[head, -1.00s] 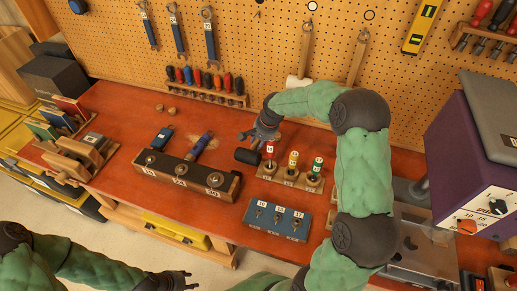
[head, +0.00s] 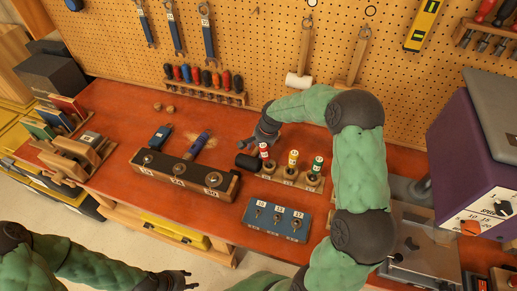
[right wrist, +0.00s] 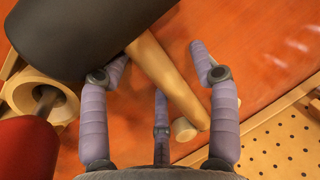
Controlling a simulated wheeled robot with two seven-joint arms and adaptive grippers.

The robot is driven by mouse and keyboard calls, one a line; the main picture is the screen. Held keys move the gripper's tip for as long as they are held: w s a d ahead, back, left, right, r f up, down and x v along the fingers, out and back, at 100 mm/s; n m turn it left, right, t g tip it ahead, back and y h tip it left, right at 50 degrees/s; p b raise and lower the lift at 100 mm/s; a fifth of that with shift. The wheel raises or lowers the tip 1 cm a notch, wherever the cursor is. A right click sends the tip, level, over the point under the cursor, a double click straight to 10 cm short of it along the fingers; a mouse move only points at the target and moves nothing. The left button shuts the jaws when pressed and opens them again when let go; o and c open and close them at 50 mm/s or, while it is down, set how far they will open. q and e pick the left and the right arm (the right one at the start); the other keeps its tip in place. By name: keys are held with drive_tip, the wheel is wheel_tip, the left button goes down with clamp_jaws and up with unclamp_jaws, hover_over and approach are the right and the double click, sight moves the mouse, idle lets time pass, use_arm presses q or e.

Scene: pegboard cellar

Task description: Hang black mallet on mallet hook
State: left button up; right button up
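The black mallet lies on the red bench; its black head (head: 247,161) shows in the head view, just left of the red-handled tool. In the right wrist view its head (right wrist: 75,35) fills the top left and its wooden handle (right wrist: 165,75) runs between my fingers to a pale end. My right gripper (head: 262,138) is at the mallet; in the right wrist view its fingers (right wrist: 158,65) are spread around the handle, apart. My left gripper (head: 180,280) is low at the front, away from the bench; its finger opening is unclear. A small dark hook (head: 257,10) shows on the pegboard; whether it is the mallet hook is unclear.
A white-headed mallet (head: 298,80) and another wooden-handled tool (head: 356,58) hang on the pegboard (head: 260,50). A rack of red, yellow and green-topped tools (head: 290,180) stands right beside the black mallet. A purple machine (head: 475,155) stands at right.

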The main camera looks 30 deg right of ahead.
drive_tip(key=shift+s+a+f, duration=0.25)
drive_tip(key=shift+s+f, duration=0.15)
drive_tip(key=shift+f, duration=0.1)
drive_tip(key=shift+r+p, duration=0.3)
drive_tip(key=shift+r, duration=0.05)
drive_tip(key=w+p+v, duration=0.1)
drive_tip(key=p+v, duration=0.1)
drive_tip(key=v, duration=0.9)
drive_tip(key=shift+r, duration=0.3)
